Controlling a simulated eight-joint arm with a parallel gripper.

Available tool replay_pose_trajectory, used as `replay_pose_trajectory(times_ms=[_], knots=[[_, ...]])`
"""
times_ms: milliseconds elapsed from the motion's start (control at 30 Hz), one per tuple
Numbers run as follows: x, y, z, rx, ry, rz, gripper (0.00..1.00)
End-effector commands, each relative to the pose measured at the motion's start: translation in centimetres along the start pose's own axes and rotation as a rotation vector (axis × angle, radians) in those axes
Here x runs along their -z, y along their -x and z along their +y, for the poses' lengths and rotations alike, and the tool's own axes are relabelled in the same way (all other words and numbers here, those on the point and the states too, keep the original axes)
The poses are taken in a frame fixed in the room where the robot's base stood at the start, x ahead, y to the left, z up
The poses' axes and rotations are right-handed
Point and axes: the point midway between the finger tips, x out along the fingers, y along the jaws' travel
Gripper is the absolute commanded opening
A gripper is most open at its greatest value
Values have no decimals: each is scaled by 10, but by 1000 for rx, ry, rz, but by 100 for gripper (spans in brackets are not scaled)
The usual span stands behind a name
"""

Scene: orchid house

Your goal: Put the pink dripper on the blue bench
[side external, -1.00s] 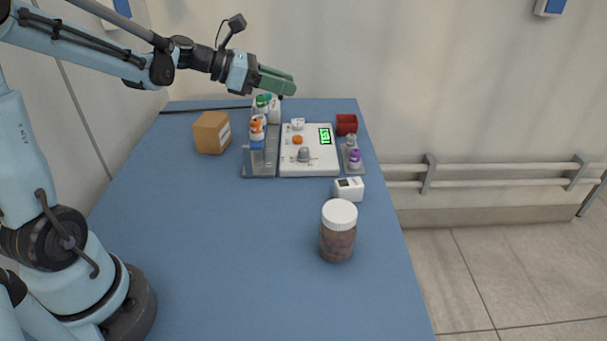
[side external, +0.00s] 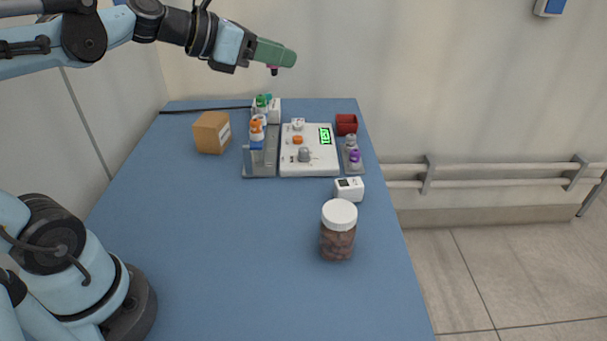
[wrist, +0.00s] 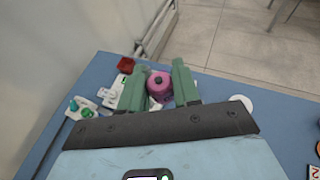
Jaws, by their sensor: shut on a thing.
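My gripper (side external: 276,54) is high above the far end of the blue bench (side external: 220,240), its green fingers shut on the pink dripper (wrist: 159,85). In the wrist view the dripper, with a dark round tip on top, sits between the two fingers of my gripper (wrist: 159,72). In the side view only a small pink and dark bit of the dripper (side external: 273,69) shows below the fingers; the rest is hidden by them. The dripper is well clear of the bench top.
A rack of capped bottles (side external: 257,132), a white device with a green screen (side external: 310,165) and a tray with a purple bottle (side external: 355,157) stand below. A red box (side external: 346,124), cardboard box (side external: 211,133), white timer (side external: 349,189) and brown jar (side external: 337,240) surround them. The bench's left front is clear.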

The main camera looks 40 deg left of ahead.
Motion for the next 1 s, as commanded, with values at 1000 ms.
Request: replay_pose_trajectory(times_ms=[1000], knots=[[46, -67, 64, 239, -95, 10, 3]])
